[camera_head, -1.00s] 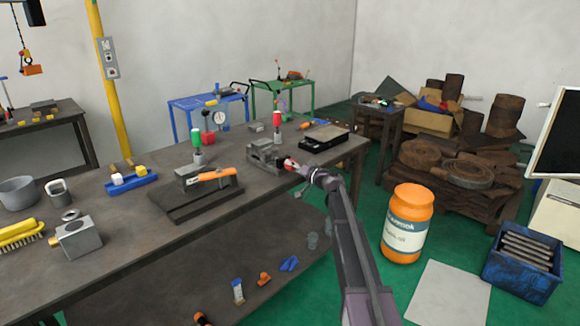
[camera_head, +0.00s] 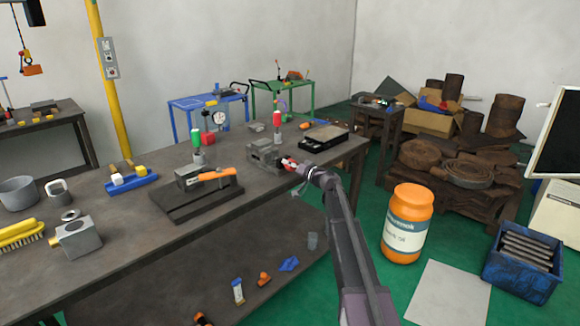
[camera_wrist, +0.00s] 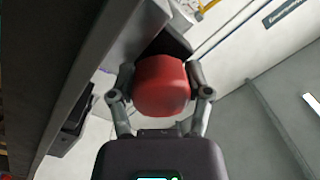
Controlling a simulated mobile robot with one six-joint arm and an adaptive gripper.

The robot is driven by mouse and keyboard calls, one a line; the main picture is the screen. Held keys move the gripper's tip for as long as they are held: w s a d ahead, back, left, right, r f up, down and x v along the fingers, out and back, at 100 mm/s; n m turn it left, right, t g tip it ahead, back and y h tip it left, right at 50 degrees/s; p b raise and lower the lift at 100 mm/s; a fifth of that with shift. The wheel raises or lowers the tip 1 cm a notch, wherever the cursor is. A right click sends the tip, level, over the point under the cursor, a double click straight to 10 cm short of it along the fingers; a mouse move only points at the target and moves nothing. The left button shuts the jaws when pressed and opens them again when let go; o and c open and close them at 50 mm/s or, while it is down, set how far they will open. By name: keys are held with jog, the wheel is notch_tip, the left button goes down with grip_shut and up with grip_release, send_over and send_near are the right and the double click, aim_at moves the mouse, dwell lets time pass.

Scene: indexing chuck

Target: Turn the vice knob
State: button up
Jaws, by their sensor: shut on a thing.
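The vice (camera_head: 264,155) is a small grey metal block on the workbench, near its right front edge. Its red knob (camera_head: 288,163) sticks out toward my arm, at the bench edge. In the wrist view the red knob (camera_wrist: 160,85) fills the space between the two fingers. My gripper (camera_head: 294,168) is shut on the knob, with a finger on each side of it, as the wrist view shows. The far side of the knob and the vice behind it are mostly hidden in the wrist view.
The dark workbench (camera_head: 110,240) runs along the left, with a black open case (camera_head: 322,138) beyond the vice. A second fixture with an orange handle (camera_head: 216,174) stands to the left. An orange jar (camera_head: 408,222) and a blue crate (camera_head: 523,262) stand on the green floor at right.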

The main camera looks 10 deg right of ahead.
jog(key=shift+m, duration=0.3)
jog(key=shift+w+m, duration=0.1)
jog(key=shift+m, duration=1.8)
jog(key=o, duration=1.2)
jog(key=shift+c, duration=0.2)
jog(key=v, duration=0.7)
jog(key=shift+s, duration=0.25)
jog(key=shift+d, duration=0.1)
